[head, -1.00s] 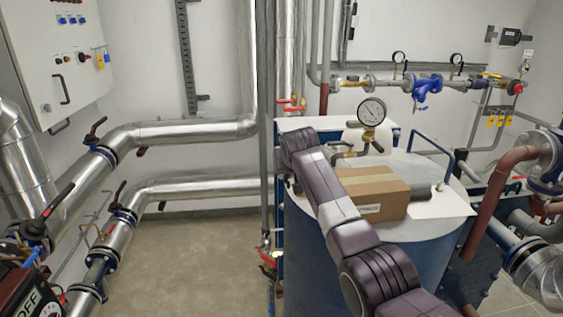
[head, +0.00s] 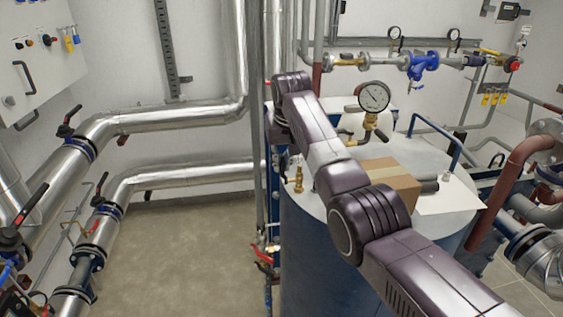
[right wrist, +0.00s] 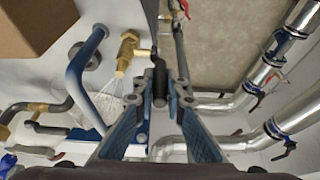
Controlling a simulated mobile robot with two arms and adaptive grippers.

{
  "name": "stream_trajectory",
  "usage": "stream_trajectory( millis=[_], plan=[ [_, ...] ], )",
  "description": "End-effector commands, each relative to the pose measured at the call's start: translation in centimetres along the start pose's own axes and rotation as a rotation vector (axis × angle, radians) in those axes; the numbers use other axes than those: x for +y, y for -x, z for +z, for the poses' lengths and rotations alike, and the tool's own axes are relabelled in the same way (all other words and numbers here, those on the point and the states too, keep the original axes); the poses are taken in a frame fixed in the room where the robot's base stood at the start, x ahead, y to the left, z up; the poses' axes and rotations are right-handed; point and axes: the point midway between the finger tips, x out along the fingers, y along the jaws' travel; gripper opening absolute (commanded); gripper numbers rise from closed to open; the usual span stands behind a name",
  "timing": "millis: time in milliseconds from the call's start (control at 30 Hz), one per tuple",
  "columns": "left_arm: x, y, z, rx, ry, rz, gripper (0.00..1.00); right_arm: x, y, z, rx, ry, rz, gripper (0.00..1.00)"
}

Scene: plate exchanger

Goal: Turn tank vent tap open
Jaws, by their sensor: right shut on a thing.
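The tank vent tap (right wrist: 127,50) is a small brass valve. It stands at the left rim of the tank top in the head view (head: 299,180). In the right wrist view a dark stem runs from its brass body to a dark grey lever handle (right wrist: 160,76). My right gripper (right wrist: 160,92) is shut on this handle, beside the brass body. In the head view my right wrist hides most of the gripper and handle. The tank (head: 325,245) is a blue cylinder with a pale top. My left gripper is not in view.
A cardboard box (head: 392,182) and a white sheet (head: 450,196) lie on the tank top. A pressure gauge (head: 373,97) and a blue tube rail (head: 440,135) rise near the tap. Pipes with red-handled valves run on the left. The floor (head: 180,250) there is clear.

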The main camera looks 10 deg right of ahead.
Motion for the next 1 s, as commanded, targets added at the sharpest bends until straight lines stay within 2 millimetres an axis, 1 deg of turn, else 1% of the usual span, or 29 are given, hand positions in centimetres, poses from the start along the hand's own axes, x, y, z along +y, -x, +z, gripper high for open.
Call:
stream_trajectory(
  millis=[233, 267, 400, 667, 767, 867, 967, 1000],
  plan=[
    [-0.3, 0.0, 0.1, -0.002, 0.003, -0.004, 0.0, 0.0, 0.0, 0.0, 0.0, 0.0, -0.001, 0.0],
    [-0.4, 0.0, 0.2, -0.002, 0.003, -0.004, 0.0, 0.0, 0.0, 0.0, 0.0, 0.0, -0.001, 0.14],
    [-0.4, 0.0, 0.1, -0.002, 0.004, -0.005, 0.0, 0.0, 0.0, 0.0, 0.0, 0.0, 0.0, 0.29],
    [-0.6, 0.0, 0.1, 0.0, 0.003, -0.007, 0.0, 0.0, 0.0, 0.0, 0.0, 0.0, 0.0, 0.29],
    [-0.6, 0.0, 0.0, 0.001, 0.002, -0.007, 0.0, 0.0, 0.5, 0.0, 0.001, 0.0, 0.0, 0.29],
    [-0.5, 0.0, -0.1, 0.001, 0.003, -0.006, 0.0, 0.0, 1.7, -0.1, 0.003, 0.0, 0.0, 0.29],
    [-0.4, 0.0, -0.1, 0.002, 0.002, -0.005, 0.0, 0.0, 3.5, -0.1, 0.005, -0.001, -0.001, 0.29],
    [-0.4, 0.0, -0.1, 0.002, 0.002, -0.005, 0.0, 0.0, 4.5, -0.2, 0.005, -0.001, -0.001, 0.29]
  ],
)
